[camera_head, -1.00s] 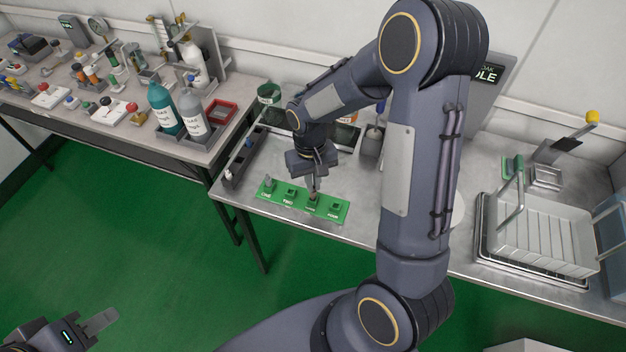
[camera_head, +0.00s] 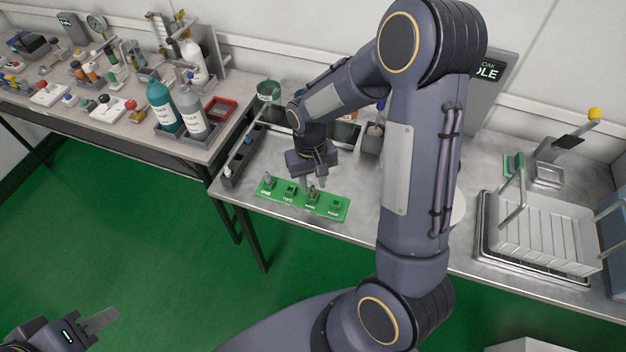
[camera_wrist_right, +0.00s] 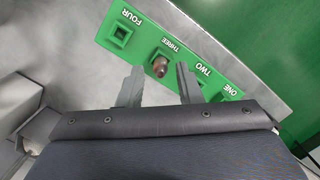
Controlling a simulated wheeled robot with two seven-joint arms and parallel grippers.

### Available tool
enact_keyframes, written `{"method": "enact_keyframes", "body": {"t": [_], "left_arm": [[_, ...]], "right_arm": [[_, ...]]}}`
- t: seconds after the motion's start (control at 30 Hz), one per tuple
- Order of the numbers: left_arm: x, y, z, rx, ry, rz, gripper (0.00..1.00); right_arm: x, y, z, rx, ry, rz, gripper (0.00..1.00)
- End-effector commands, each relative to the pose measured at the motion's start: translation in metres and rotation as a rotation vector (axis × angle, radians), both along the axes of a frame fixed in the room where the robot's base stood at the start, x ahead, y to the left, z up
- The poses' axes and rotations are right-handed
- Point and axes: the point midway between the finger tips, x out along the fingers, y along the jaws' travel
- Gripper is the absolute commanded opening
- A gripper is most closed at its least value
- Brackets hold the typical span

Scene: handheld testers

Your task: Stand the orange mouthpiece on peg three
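The green peg board (camera_head: 335,210) lies on the steel bench, with spots labelled ONE, TWO, THREE and FOUR. A small brownish-orange mouthpiece (camera_head: 312,191) stands upright at spot THREE; it also shows in the right wrist view (camera_wrist_right: 160,66). A grey piece (camera_head: 268,178) stands at spot ONE. Spots TWO and FOUR show only green square blocks. My right gripper (camera_head: 317,180) is just above and behind the mouthpiece. My left gripper (camera_head: 102,318) is low at the left, away from the benches, and only partly visible.
A dark narrow rack (camera_head: 232,172) stands left of the board. A white wire basket (camera_head: 545,237) is on the right of the bench. Bottles (camera_head: 163,108) and small testers crowd the left bench. The bench between the board and basket is partly hidden by my right arm.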

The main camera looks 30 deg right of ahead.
Motion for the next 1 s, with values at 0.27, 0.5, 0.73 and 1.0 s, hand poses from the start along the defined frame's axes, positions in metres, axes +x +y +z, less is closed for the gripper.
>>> {"method": "enact_keyframes", "body": {"t": [0.27,0.5,0.73,1.0], "left_arm": [[0.0,0.0,0.0,0.0,0.0,0.0,0.33],[0.0,0.0,0.0,0.0,0.0,0.0,0.33],[0.0,0.0,0.0,0.0,0.0,0.0,0.33],[0.0,0.0,0.0,0.0,0.0,0.0,0.33]], "right_arm": [[0.003,0.0,0.014,0.0,-0.005,0.0,0.32],[0.008,-0.001,0.055,0.0,-0.005,0.001,0.32],[0.01,-0.002,0.076,0.001,-0.002,0.0,0.32],[0.01,-0.001,0.078,0.0,0.0,0.0,0.32]]}}
